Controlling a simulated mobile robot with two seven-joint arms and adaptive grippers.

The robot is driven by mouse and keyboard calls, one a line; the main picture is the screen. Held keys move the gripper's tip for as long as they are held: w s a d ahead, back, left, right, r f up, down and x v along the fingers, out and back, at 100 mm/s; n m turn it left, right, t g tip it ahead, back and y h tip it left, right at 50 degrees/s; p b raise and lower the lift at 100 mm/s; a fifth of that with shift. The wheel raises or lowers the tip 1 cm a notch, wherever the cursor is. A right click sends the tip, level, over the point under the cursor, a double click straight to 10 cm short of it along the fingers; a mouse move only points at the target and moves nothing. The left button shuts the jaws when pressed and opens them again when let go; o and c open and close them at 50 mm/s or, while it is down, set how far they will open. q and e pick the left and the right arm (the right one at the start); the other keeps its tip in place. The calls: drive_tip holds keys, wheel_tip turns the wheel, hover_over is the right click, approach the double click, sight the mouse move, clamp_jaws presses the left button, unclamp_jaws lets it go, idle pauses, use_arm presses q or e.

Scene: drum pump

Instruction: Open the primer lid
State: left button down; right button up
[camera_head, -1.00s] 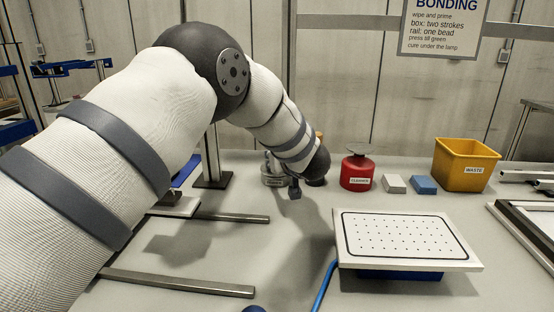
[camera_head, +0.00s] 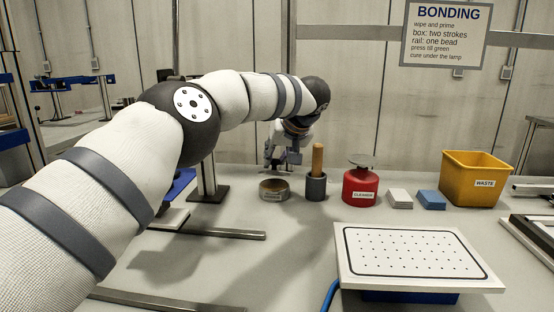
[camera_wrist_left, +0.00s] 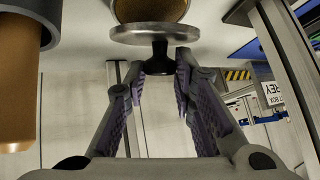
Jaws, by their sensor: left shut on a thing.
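The primer tin (camera_head: 273,190) is a short, round, labelled pot on the bench. Its top is uncovered and a brownish inside shows; the tin is also partly in the left wrist view (camera_wrist_left: 150,9). The lid (camera_wrist_left: 153,33) is a grey metal disc with a dark knob (camera_wrist_left: 158,58). My left gripper (camera_wrist_left: 160,68) is shut on that knob, with one finger on each side. In the head view my left gripper (camera_head: 283,160) is raised above and behind the tin. The lid is hard to make out there. My right gripper is not in view.
A grey cup (camera_head: 316,187) with a wooden handle (camera_head: 318,158) stands close right of the tin. Farther right are a red cleaner can (camera_head: 360,188), a white block (camera_head: 400,199), a blue block (camera_head: 431,200) and a yellow waste bin (camera_head: 475,179). A perforated plate (camera_head: 417,260) lies in front.

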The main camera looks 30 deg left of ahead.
use_arm(q)
drive_tip(key=c, duration=1.4)
unclamp_jaws()
drive_tip(key=shift+f, duration=0.1)
drive_tip(key=v, duration=1.2)
drive_tip(key=shift+s, duration=0.1)
